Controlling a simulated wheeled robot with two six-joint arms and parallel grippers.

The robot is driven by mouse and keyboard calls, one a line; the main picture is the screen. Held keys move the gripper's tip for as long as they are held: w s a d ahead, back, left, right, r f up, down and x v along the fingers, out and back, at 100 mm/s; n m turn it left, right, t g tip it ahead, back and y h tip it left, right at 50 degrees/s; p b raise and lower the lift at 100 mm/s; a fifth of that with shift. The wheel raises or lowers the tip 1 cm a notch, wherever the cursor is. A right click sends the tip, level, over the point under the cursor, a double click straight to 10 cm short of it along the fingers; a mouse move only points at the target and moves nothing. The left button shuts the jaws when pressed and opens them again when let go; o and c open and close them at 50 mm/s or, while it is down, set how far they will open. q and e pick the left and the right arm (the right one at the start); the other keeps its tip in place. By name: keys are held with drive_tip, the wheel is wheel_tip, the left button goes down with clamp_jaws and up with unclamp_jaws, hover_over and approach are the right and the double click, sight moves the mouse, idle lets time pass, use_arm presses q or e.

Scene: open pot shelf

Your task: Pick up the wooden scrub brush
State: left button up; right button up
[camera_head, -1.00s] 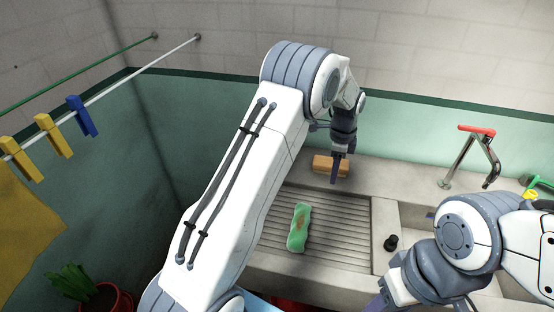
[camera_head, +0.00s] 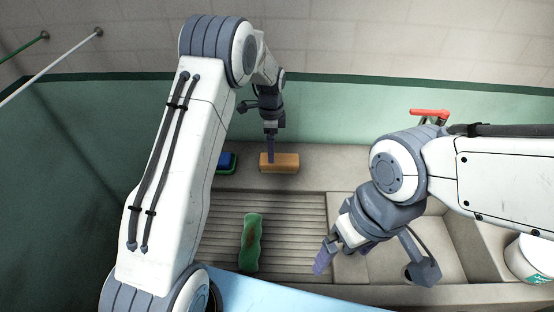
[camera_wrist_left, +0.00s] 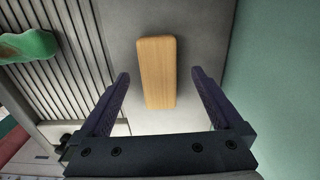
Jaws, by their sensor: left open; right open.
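The wooden scrub brush (camera_head: 279,162) is a tan block lying on the grey ledge behind the ribbed drainboard. My left gripper (camera_head: 270,155) hangs over it, with a finger covering part of its left side in the head view. In the left wrist view the brush (camera_wrist_left: 157,72) lies lengthwise between the two open fingertips (camera_wrist_left: 160,76), with a gap on each side. Its bristles are not visible. My right gripper (camera_head: 342,257) is open and empty, over the border between drainboard and basin.
A green sponge (camera_head: 250,242) lies on the ribbed drainboard (camera_head: 292,232). A blue and green item (camera_head: 227,162) sits left of the brush, partly behind my arm. The green wall (camera_head: 330,115) stands close behind the ledge. A white tub (camera_head: 530,262) is at the right.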

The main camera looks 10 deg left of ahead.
sight(280, 159)
use_arm(q)
drive_tip(key=shift+w+d+f, duration=0.25)
drive_tip(key=shift+d+f, duration=0.55)
drive_tip(key=shift+d, duration=0.25)
drive_tip(key=shift+f+p, duration=0.3)
drive_tip(key=shift+p, duration=0.05)
drive_tip(key=f, duration=0.1)
drive_tip(key=f+p, duration=0.1)
drive_tip(key=f, duration=0.1)
drive_tip(key=shift+s+d+f, duration=0.25)
drive_tip(key=shift+s+f, duration=0.05)
drive_tip(key=shift+f, duration=0.05)
drive_tip(key=shift+f+p, duration=0.3)
drive_tip(key=shift+f, duration=0.15)
drive_tip(key=c, duration=1.4)
